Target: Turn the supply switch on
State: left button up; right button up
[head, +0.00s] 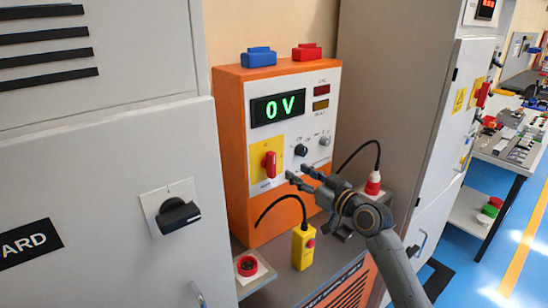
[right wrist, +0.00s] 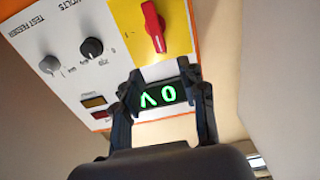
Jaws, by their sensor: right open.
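An orange test feeder box (head: 232,130) with a white front stands between grey cabinets. Its green display (head: 278,108) reads 0 V. A red rotary handle (head: 269,164), seemingly the supply switch, stands upright on a yellow plate. The red handle (right wrist: 153,27) also shows at the top of the right wrist view. My right gripper (head: 298,174) is open and empty, with its fingers just right of and slightly below the red handle, apart from it. In the right wrist view the fingers frame the display (right wrist: 158,100). My left gripper is out of view.
A black knob (head: 301,150) sits right of the red handle. A black rotary switch (head: 177,215) is on the left cabinet. A grey cabinet (head: 400,100) stands close at right.

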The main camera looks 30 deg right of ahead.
aim_at(274, 159)
jog(key=w+p, duration=0.1)
jog(key=w, duration=0.5)
jog(key=w+p, duration=0.1)
jog(key=w, duration=0.3)
jog(key=shift+a+p, duration=0.35)
jog(key=shift+w+a+f, duration=0.1)
jog(key=shift+w, duration=0.55)
grip_shut()
